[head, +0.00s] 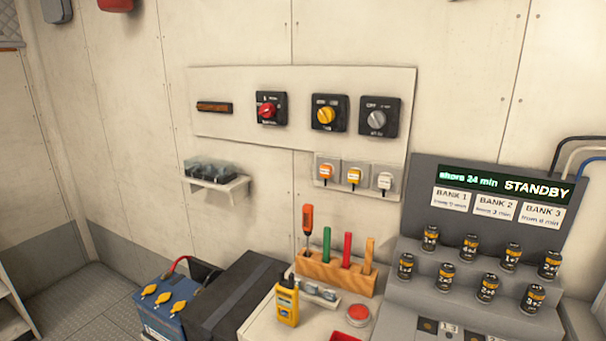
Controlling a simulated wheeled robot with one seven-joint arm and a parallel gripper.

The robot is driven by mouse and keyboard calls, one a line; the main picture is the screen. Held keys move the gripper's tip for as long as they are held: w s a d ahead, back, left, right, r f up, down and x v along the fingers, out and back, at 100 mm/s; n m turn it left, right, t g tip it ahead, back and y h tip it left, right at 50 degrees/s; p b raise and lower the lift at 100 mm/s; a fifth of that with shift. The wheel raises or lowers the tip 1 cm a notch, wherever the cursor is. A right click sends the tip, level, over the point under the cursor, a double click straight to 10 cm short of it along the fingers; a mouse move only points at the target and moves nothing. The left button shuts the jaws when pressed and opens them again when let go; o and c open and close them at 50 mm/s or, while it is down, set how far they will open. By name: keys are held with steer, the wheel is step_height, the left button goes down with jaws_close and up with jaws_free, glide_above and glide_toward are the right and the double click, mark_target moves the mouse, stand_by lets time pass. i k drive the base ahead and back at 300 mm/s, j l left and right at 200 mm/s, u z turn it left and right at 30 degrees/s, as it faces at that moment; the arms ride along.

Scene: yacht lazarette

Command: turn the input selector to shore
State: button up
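Three rotary switches sit on a pale panel (230,118) on the wall. The left one has a red knob (267,110), the middle one a yellow knob (325,116), and the right one a grey knob (377,119). Each is on a black square plate. The lettering is small and blurred; "OFF" shows at the upper left of the grey knob's plate. I cannot tell which switch is the input selector or which position reads shore. My gripper is not in view.
Below the panel are a small shelf (216,183) and three sockets with plugs (355,174). A bench holds a wooden tool rack (310,272), a yellow meter (287,303) and a red button (359,312). A grey console (430,215) reads "shore 24 min STANDBY". A blue battery (165,315) stands lower left.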

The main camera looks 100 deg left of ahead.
mark_target(377, 119)
steer(key=u, duration=2.9)
